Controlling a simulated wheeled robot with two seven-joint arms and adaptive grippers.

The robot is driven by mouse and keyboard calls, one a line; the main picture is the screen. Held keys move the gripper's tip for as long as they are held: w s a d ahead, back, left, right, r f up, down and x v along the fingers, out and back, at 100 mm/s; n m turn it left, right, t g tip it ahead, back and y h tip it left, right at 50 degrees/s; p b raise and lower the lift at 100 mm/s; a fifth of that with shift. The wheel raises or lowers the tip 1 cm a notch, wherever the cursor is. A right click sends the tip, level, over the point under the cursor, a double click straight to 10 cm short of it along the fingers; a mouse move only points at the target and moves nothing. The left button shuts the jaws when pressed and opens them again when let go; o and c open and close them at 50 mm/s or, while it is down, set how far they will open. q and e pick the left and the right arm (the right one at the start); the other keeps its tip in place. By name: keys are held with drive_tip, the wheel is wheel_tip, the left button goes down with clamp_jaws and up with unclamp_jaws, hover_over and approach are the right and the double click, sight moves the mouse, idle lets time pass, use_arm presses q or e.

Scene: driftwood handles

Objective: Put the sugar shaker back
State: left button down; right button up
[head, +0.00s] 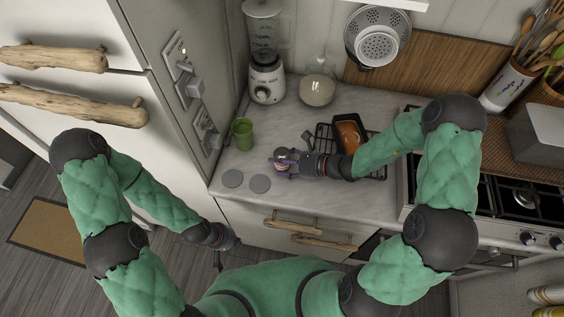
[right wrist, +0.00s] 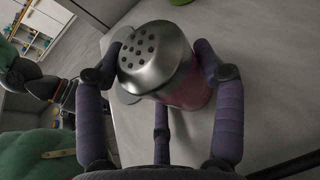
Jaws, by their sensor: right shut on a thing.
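The sugar shaker (right wrist: 152,55) has a domed metal lid with holes and a pinkish body, seen close in the right wrist view. My right gripper (right wrist: 160,72) is shut around it, a finger on either side. In the head view the shaker is small and mostly hidden by my right gripper (head: 284,163), above the counter's front part. Whether its base touches the counter is unclear. My left gripper (head: 219,248) hangs low in front of the counter, apart from the shaker; its fingers are too dark to read.
Two grey discs (head: 260,184) (head: 232,178) lie left of the shaker on the counter (head: 310,210). A green cup (head: 243,133) stands behind them. The stove (head: 490,195) is at right.

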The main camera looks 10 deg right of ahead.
drive_tip(key=shift+f, duration=0.15)
drive_tip(key=o, duration=0.9)
drive_tip(key=shift+o, duration=0.2)
